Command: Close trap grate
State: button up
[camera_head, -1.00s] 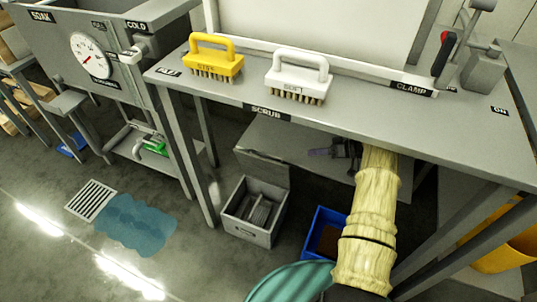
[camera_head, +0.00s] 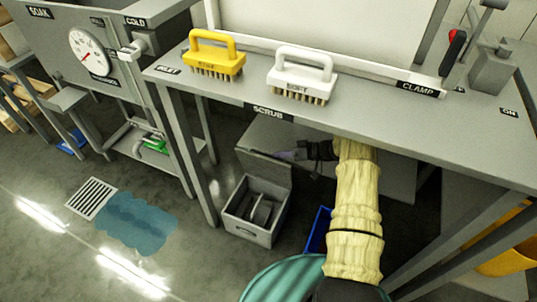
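A grey open-topped box (camera_head: 245,223), which looks like the trap, stands on the floor under the scrub table. A flat grey panel (camera_head: 262,168), likely its grate or lid, stands raised at the box's back edge. Dark shapes lie inside the box. My gripper (camera_head: 290,155) is under the table at the end of my cream-sleeved arm, by the panel's upper right edge. I cannot tell if it touches the panel. Its fingers are small and dark, so their opening is unclear. A slotted floor grate (camera_head: 91,198) lies flat at the left.
The scrub table (camera_head: 380,115) is above my arm, with a yellow brush (camera_head: 214,55) and a white brush (camera_head: 301,75) on it. A table leg (camera_head: 190,150) stands left of the box. A blue bin (camera_head: 318,230) is beside my arm. A blue puddle (camera_head: 138,222) lies on open floor.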

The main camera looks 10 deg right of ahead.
jog(key=shift+x, duration=1.95)
grip_shut()
